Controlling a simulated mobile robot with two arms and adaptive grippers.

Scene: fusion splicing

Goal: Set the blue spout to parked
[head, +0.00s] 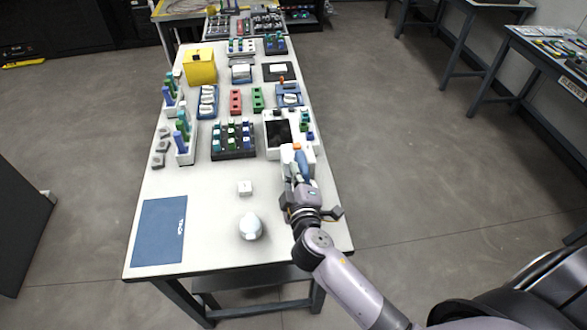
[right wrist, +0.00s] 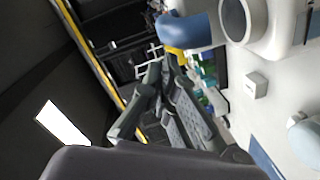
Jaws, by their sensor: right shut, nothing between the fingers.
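The blue spout (head: 302,163) sticks out from a white device (head: 311,152) near the right edge of the table. In the right wrist view the blue spout (right wrist: 188,31) shows at the top, beside the white body of the device (right wrist: 288,22). My right gripper (head: 296,177) is right at the spout's near side, its fingers shut with nothing between them. In the right wrist view its fingers (right wrist: 172,82) lie just below the spout; whether they touch it I cannot tell. My left gripper is not in view.
A small white block (head: 245,188), a white rounded object (head: 250,226) and a blue mat (head: 160,231) lie on the near part of the table (head: 205,190). A dark rack (head: 233,153) of vials and white holders (head: 186,150) stand to the left. Open table lies left of my gripper.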

